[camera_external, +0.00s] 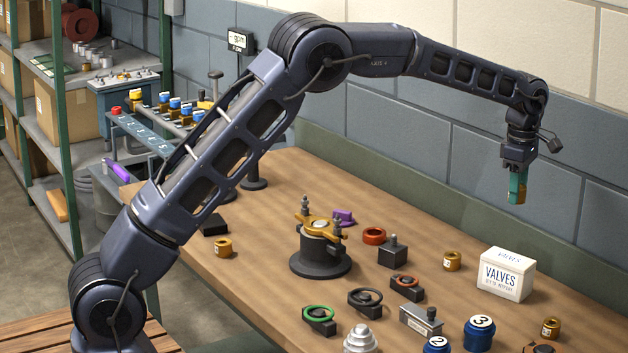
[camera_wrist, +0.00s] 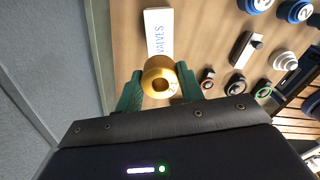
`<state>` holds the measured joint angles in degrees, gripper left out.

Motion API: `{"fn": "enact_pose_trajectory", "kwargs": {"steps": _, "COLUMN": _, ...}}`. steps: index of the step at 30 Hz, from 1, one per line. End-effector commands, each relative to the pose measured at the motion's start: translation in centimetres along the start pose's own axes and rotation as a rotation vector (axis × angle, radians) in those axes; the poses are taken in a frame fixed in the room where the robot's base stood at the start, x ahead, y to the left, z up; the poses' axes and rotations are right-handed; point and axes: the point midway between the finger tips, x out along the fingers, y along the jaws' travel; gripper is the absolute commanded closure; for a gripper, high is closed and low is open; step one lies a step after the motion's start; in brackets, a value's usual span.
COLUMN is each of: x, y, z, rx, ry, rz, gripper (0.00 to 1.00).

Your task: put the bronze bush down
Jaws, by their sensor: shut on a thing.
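My gripper (camera_external: 517,188) is raised above the back right of the workbench, fingers pointing down. Its green fingers are shut on a bronze bush (camera_external: 520,196), which is mostly hidden by a finger in the external view. In the wrist view my gripper (camera_wrist: 160,86) has the bush (camera_wrist: 158,63) between its two fingertips, with the round bore facing the camera. The bush is clear of the wooden bench top (camera_external: 420,215), which lies some way below it.
A white VALVES box (camera_external: 507,275) stands below my gripper. Similar bronze bushes stand left of the box (camera_external: 452,261), at the front right (camera_external: 551,328) and at the left (camera_external: 224,248). Knobs and handwheels crowd the front. The wall (camera_external: 480,145) is close behind. Bare wood lies behind the box.

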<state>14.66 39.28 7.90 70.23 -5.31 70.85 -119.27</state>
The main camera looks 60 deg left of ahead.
Motion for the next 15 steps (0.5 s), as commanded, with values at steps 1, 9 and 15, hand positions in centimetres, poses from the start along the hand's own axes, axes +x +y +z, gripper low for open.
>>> {"fn": "enact_pose_trajectory", "kwargs": {"steps": 1, "x": 1.2, "y": 0.0, "z": 0.0, "rx": 0.0, "ry": 0.001, "rz": -0.002, "gripper": 0.95}}
{"fn": "enact_pose_trajectory", "kwargs": {"steps": 9, "x": 6.7, "y": 0.1, "z": -0.1, "rx": 0.0, "ry": 0.001, "rz": -0.001, "gripper": 0.95}}
{"fn": "enact_pose_trajectory", "kwargs": {"steps": 15, "x": 8.8, "y": 0.1, "z": -0.1, "rx": 0.0, "ry": 0.0, "rz": 0.001, "gripper": 0.95}}
